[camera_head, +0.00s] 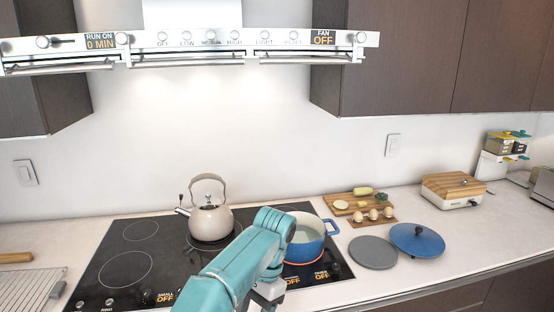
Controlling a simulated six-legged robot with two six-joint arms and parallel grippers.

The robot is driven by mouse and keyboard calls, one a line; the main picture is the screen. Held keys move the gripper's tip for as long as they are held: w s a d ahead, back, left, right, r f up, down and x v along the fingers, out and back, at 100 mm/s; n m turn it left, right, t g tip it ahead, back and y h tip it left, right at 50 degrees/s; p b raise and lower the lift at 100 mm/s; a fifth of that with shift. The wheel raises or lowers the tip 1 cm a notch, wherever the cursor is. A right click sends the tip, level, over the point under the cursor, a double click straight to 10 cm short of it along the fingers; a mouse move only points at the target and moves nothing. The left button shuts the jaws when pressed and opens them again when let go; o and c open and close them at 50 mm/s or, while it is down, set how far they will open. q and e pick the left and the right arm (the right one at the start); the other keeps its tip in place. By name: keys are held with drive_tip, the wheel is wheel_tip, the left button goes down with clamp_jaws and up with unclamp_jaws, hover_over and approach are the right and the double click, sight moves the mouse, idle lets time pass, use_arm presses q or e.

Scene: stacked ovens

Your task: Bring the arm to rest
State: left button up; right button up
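One teal arm of mine comes in from the bottom, left of centre, and I take it as my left arm. It rises to a bent joint over the cooktop, then folds down in front of the blue pot (307,246). A grey part at its end (268,293) shows at the bottom edge. The fingertips are not clear, so I cannot tell whether this gripper is open or shut. My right gripper is not in view. The arm hides part of the pot and of the black cooktop (127,268).
A kettle (211,222) stands on the cooktop behind the arm. To the right are a grey round disc (373,252), a blue lid (417,240), an egg holder (373,217), a cutting board (340,211) and a wood-topped box (453,190). A range hood (190,50) hangs above.

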use_arm(q)
drive_tip(key=s+a+f+n+h, duration=0.1)
drive_tip(key=s+f+n+h, duration=0.15)
drive_tip(key=f, duration=1.05)
drive_tip(key=s+a+f+n+h, duration=0.1)
drive_tip(key=s+a+f+h, duration=0.15)
drive_tip(key=f, duration=1.05)
drive_tip(key=s+a+f+n+t, duration=0.1)
drive_tip(key=s+f+n+t, duration=0.1)
drive_tip(key=s, duration=0.7)
drive_tip(key=s+a+f+n+t+h, duration=0.1)
drive_tip(key=s+a+f+n, duration=0.1)
drive_tip(key=s, duration=0.7)
drive_tip(key=f+n, duration=0.1)
drive_tip(key=n, duration=0.1)
drive_tip(key=shift+s+a+n+t+h+b, duration=0.2)
drive_tip(key=shift+s+n+t+h+b, duration=0.1)
drive_tip(key=shift+s+n+t+b, duration=0.1)
